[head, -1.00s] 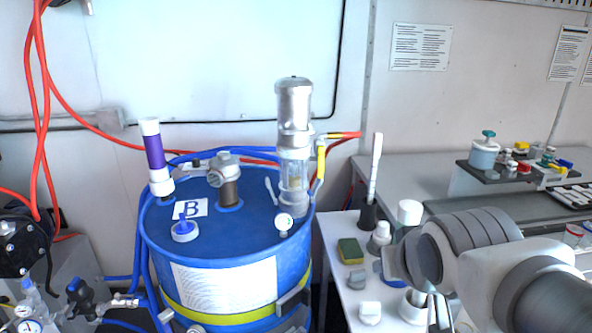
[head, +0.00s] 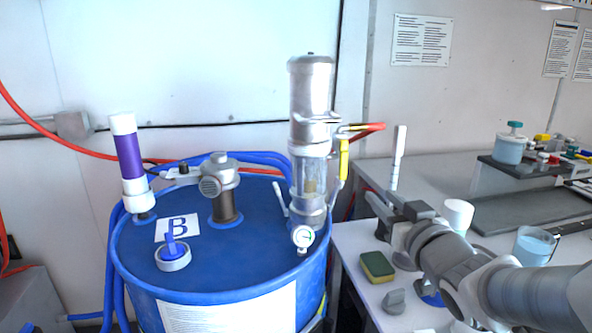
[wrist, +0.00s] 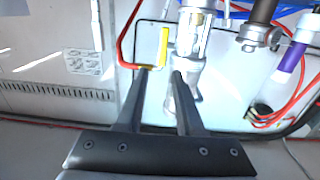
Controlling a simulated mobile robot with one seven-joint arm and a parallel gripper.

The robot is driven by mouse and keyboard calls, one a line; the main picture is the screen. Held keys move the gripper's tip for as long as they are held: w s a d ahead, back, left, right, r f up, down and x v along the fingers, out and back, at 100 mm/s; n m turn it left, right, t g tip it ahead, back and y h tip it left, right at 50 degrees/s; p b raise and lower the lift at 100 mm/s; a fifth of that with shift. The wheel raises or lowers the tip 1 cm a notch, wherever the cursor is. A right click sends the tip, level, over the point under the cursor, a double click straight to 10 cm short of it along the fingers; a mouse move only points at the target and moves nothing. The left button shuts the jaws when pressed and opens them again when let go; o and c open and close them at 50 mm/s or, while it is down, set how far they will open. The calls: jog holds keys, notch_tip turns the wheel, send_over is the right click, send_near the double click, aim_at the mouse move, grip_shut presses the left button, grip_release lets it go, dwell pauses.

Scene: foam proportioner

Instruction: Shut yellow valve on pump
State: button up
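The silver pump (head: 311,140) stands upright on the blue drum (head: 260,250). A yellow valve handle (head: 344,158) hangs vertically at the pump's right side, by a red hose end (head: 367,134). The yellow handle also shows in the wrist view (wrist: 164,47), beside the pump (wrist: 191,45), just beyond my fingertips. My gripper (head: 376,213) is right of the pump and lower than the handle in the head view. In the wrist view my gripper (wrist: 161,71) is open, with nothing visible between its fingers. I cannot tell the exact distance to the handle.
A white bench on the right holds a green-yellow sponge (head: 377,266), a white-capped container (head: 457,215) and a beaker (head: 534,246). A tall white marker-like object (head: 397,157) stands behind my gripper.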

jog(key=p, duration=0.9)
send_near(344, 163)
jog(key=w, duration=0.3)
jog(key=w+a, duration=0.1)
jog(key=w, duration=0.5)
jog(key=shift+a+f, duration=0.15)
jog(key=shift+a, duration=0.05)
grip_shut()
dwell(1.0)
